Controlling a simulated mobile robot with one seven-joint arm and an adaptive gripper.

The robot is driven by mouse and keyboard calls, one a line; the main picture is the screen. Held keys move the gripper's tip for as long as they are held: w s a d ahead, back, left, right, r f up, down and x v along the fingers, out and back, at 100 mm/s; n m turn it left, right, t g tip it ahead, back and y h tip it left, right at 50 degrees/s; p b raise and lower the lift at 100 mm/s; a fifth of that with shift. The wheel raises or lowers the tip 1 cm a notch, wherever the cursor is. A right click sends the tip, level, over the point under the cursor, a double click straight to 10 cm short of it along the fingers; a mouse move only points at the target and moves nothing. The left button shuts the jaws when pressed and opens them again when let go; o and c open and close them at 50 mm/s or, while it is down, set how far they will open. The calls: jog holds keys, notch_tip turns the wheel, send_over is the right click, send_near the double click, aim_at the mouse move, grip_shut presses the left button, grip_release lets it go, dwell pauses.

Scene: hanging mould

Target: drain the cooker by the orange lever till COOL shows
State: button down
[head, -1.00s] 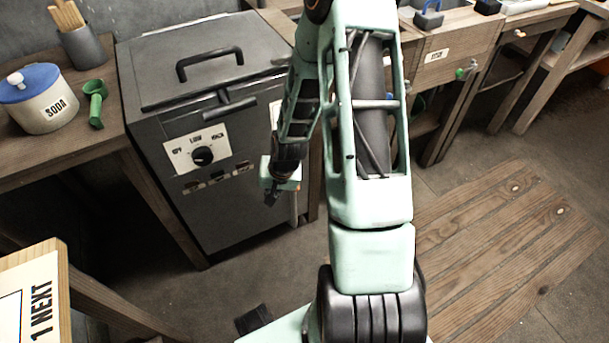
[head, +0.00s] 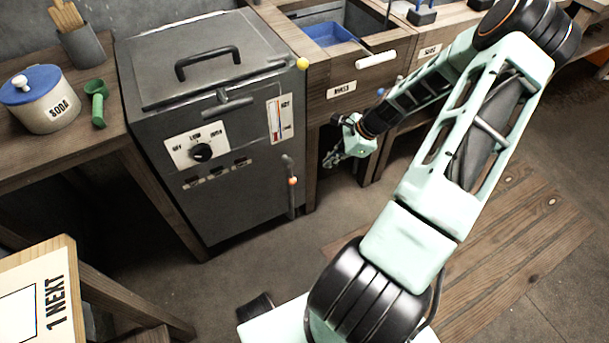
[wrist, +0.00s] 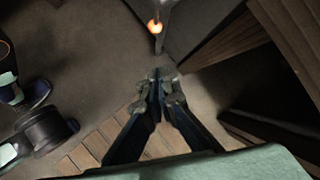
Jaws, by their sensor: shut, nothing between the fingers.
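The cooker (head: 235,200) is a dark grey box with a handled lid, shut, at the left centre of the head view. Its front has a dial (head: 201,152) marked OFF, LOW and HIGH, and a white gauge (head: 280,119) with a red column; I cannot read its level for sure. The lever (head: 291,190) with its orange part hangs at the cooker's right front edge; its orange part also shows in the wrist view (wrist: 155,27). My gripper (head: 331,161) is shut and empty, to the right of the lever and apart from it. It shows in the wrist view (wrist: 157,88).
A blue-lidded SODA pot (head: 42,102) and a green scoop (head: 97,103) stand on the left bench. A sink with a blue tub (head: 330,34) is right of the cooker, above a labelled drawer. Open floor lies before the cooker, with wooden slats (head: 500,225) at right.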

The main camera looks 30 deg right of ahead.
jog(key=shift+d, duration=0.1)
dwell(0.3)
jog(key=w+a+r+b+x, duration=0.1)
jog(key=b+x, duration=0.3)
jog(key=x, duration=0.8)
jog(key=shift+a+f, duration=0.2)
jog(key=shift+a, duration=0.7)
